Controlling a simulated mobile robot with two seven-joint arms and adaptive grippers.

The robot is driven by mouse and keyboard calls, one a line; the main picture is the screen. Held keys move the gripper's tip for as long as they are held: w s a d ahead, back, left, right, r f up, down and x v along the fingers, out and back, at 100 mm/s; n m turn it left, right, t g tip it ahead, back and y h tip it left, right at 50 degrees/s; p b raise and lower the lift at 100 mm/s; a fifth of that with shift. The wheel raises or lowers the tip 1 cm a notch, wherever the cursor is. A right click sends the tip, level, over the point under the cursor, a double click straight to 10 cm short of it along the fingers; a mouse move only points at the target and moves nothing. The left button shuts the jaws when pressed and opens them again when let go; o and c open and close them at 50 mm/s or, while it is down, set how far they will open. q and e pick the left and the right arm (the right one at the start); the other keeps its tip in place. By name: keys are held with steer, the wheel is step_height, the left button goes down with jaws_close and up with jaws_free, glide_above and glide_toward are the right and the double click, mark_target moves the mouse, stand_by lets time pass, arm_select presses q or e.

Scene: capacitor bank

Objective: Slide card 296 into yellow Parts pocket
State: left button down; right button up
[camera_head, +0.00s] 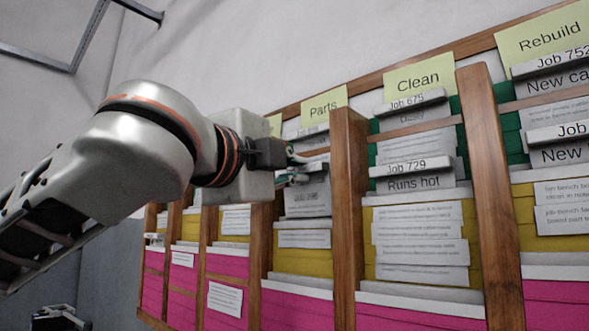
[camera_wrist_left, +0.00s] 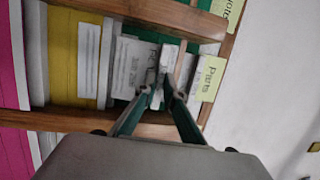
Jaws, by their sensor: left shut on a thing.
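My left gripper (camera_head: 292,166) reaches in from the left at the Parts column, its fingers shut on a pale card (camera_head: 306,194). The card stands upright in front of the column, its lower part at the yellow Parts pocket (camera_head: 303,262); I cannot tell how deep it sits. Its printing is too blurred to read surely. In the left wrist view, the fingertips (camera_wrist_left: 164,92) close on the card's pale upper edge (camera_wrist_left: 165,62), and the yellow pocket (camera_wrist_left: 89,30) is to the left. The yellow-green Parts sign (camera_head: 324,105) tops the column. My right gripper is out of view.
Wooden dividers (camera_head: 348,200) stand on both sides of the column. The Clean column (camera_head: 418,78) and Rebuild column (camera_head: 548,33) to the right hold several cards. Magenta pockets (camera_head: 297,310) run along the bottom.

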mark_target(305, 199)
arm_select(q)
steer(key=shift+f, duration=0.1)
stand_by(0.5)
steer(key=shift+f+b, duration=1.6)
steer(key=shift+f, duration=0.65)
steer(key=c, duration=2)
jaws_free()
steer(key=shift+c, duration=0.2)
steer(key=shift+s, duration=0.1)
steer(key=v, duration=1.2)
